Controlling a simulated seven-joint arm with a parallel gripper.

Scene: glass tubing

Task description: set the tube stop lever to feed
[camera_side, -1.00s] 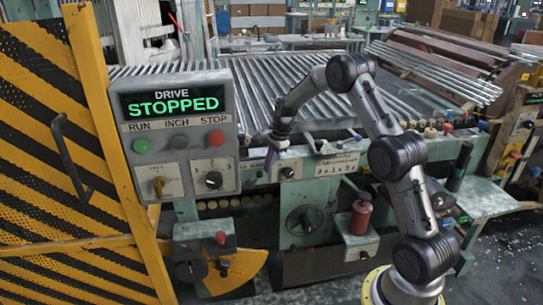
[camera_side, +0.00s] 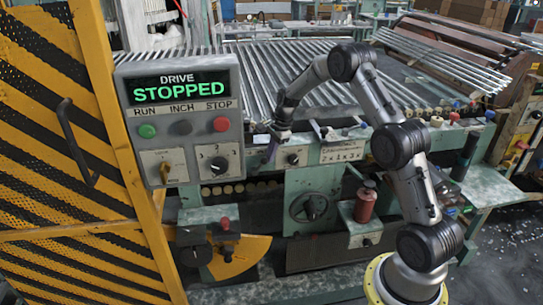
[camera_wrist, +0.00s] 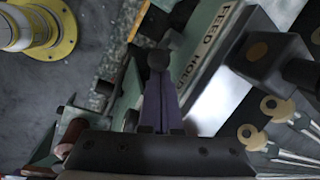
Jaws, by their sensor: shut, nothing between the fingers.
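My gripper (camera_side: 271,150) is at the front edge of the tube bed, left of the green machine's white label. In the wrist view its two purple fingers (camera_wrist: 160,105) are together, with nothing between them. A dark round knob (camera_wrist: 158,58), which looks like the tube stop lever's end, shows right at the fingertips. I cannot tell whether they touch. A pale plate reading FEED HOLD (camera_wrist: 212,45) runs beside it, FEED towards the top. The lever's shaft is mostly hidden, so its setting is unclear. I cannot make out the lever in the side view.
A grey control box (camera_side: 180,108) reads DRIVE STOPPED. A yellow striped guard (camera_side: 50,150) stands at the left. Glass tubes (camera_side: 245,80) lie behind my gripper. In the wrist view a dark block (camera_wrist: 262,58) and several rollers (camera_wrist: 270,108) sit close on the right.

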